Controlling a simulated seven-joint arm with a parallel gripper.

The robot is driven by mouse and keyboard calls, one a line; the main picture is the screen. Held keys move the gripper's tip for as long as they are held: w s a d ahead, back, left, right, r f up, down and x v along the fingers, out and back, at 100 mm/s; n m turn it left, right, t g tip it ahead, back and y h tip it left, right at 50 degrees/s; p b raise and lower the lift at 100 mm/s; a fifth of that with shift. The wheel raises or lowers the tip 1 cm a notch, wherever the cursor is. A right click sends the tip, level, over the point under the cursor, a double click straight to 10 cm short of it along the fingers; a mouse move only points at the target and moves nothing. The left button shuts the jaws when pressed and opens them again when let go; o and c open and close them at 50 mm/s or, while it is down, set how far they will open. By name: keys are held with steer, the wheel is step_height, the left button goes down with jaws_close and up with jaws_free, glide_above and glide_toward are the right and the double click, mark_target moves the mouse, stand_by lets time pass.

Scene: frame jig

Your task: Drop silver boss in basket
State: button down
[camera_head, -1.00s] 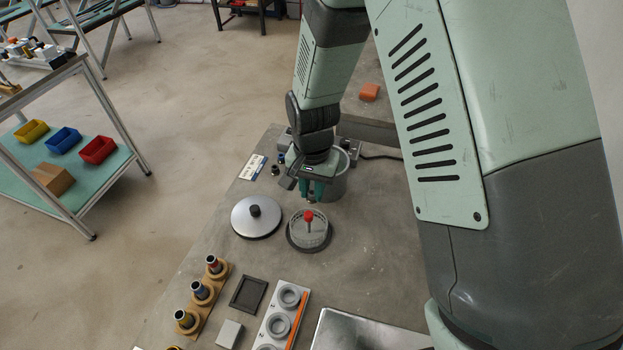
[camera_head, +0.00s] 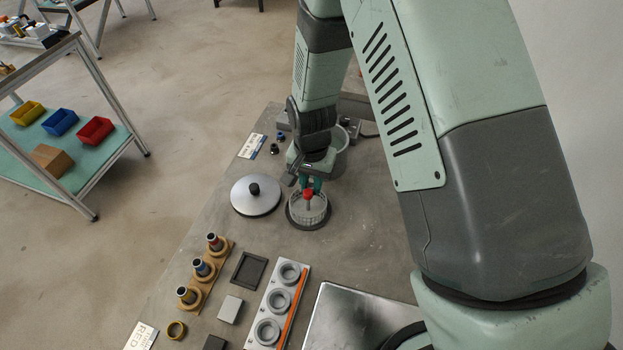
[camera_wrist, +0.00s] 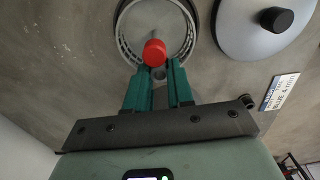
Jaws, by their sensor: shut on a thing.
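The basket (camera_head: 320,215) is a grey round mesh holder on a dark round base, with a central post topped by a red knob (camera_head: 308,194). It also shows in the wrist view (camera_wrist: 187,36), with the red knob (camera_wrist: 154,52) close in front of the fingers. In the head view my gripper (camera_head: 312,184) is at the basket's far side, close behind the knob. The boss is hidden there.
A silver round lid with a black knob (camera_head: 255,189) lies left of the basket. A grey cup (camera_head: 340,139) stands behind my gripper. Nearer are a wooden rack with several pegs (camera_head: 205,270), a dark square tray (camera_head: 249,268) and a ring holder (camera_head: 279,300). Bare table lies right of the basket.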

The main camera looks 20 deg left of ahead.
steer(key=c, duration=0.9)
jaws_free()
steer(key=shift+o, duration=0.3)
steer(key=shift+o, duration=0.4)
steer(key=shift+r, duration=0.1)
steer(key=shift+r, duration=3.95)
